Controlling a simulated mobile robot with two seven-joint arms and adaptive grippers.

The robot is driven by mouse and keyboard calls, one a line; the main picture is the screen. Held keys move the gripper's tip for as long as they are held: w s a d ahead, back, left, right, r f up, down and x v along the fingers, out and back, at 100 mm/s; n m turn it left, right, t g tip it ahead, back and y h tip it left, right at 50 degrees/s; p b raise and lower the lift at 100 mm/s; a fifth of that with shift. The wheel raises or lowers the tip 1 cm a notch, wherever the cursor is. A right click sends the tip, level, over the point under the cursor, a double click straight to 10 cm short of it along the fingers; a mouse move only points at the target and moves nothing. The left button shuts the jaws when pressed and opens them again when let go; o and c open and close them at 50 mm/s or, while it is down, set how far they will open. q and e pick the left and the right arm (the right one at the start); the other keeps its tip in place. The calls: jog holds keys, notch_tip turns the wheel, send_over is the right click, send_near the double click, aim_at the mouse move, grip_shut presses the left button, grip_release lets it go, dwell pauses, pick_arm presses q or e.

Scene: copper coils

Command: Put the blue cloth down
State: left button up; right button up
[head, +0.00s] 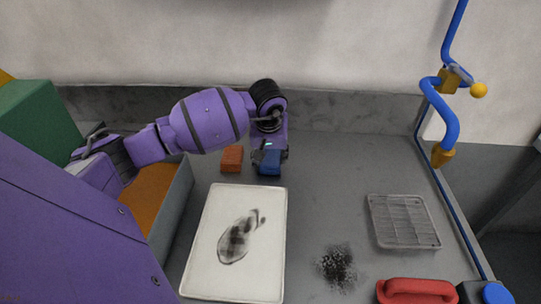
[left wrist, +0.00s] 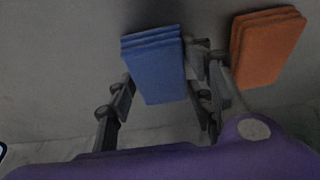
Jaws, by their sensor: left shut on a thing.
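The blue cloth (head: 269,163) is a folded, layered block at the back middle of the grey worktop in the head view. It also shows large in the left wrist view (left wrist: 156,70), between the two fingers. My left gripper (head: 268,152) is shut on the blue cloth, its fingers (left wrist: 160,90) on either side of it. The cloth is at or close to the worktop; I cannot tell whether it touches. My right gripper is not in view.
An orange folded cloth (head: 232,158) lies just left of the blue one. A white tray (head: 205,243) with a dark smear is in front. A wire rack (head: 404,222), a dark speckled patch (head: 337,267) and a red handle-like object (head: 415,290) are to the right. The worktop right of the blue cloth is clear.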

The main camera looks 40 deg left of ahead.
pick_arm(q)
jog(key=shift+f, duration=0.35)
jog(key=shift+s+d+f+b, duration=0.1)
jog(key=shift+s+f+b, duration=0.2)
jog(key=shift+b, duration=0.2)
jog(key=o, duration=1.1)
jog(key=shift+w+f, duration=0.1)
jog(key=shift+f, duration=0.2)
jog(key=shift+o, duration=0.2)
jog(key=shift+r, duration=0.15)
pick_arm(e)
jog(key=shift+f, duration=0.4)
pick_arm(q)
jog(key=shift+w+r, duration=0.1)
jog(key=shift+r, duration=0.05)
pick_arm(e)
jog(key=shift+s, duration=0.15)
